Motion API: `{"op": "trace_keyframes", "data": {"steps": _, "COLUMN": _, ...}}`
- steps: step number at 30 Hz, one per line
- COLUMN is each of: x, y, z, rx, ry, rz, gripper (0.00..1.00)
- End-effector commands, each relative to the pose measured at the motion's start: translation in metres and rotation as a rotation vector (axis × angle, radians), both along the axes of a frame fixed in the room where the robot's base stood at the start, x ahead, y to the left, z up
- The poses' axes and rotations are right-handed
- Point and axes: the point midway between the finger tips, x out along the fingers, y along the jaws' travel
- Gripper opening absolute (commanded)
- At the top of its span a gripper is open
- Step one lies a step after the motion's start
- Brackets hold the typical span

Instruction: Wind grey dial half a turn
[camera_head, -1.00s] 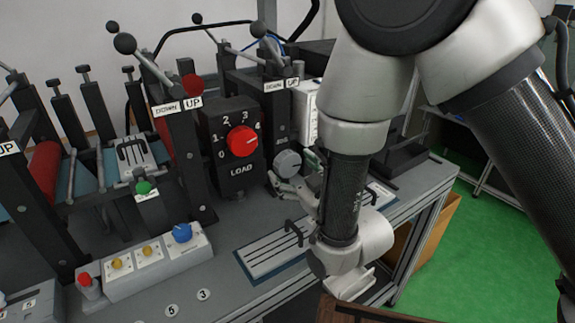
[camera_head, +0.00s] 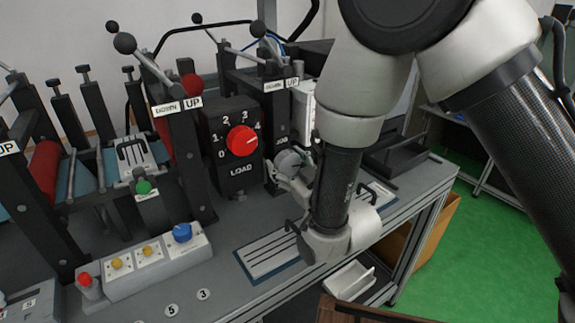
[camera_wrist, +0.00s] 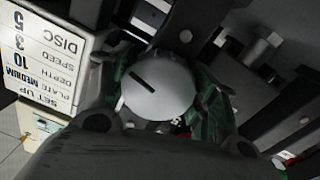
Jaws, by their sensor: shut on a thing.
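The grey dial (camera_head: 288,161) is a round grey knob on the dark machine post, right of the red LOAD dial. My gripper (camera_head: 290,182) is at the dial from the right and below. In the wrist view my gripper (camera_wrist: 160,100) has a finger on each side of the dial, shut on it. The lower part of the dial is hidden behind my gripper's body.
The red LOAD dial (camera_head: 242,140) is close on the left. A white set-up card (camera_wrist: 50,50) stands beside the grey dial in the wrist view. A slotted plate (camera_head: 268,258) lies on the bench below. A blue knob (camera_head: 182,232) is on a control box at front left.

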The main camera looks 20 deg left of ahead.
Motion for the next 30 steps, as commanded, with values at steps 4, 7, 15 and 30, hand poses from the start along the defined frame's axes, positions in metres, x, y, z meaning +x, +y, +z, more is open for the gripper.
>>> {"op": "trace_keyframes", "data": {"steps": 4, "x": -0.0004, "y": 0.0003, "z": 0.0004, "rx": 0.114, "ry": 0.134, "rz": -0.001, "gripper": 0.35}}
{"op": "trace_keyframes", "data": {"steps": 7, "x": -0.0007, "y": 0.0004, "z": 0.0004, "rx": 0.18, "ry": 0.211, "rz": 0.0, "gripper": 0.35}}
{"op": "trace_keyframes", "data": {"steps": 15, "x": -0.0008, "y": 0.0005, "z": 0.0004, "rx": 0.226, "ry": 0.264, "rz": -0.001, "gripper": 0.35}}
{"op": "trace_keyframes", "data": {"steps": 30, "x": -0.0009, "y": 0.0006, "z": 0.0002, "rx": 0.224, "ry": 0.262, "rz": 0.0, "gripper": 0.81}}
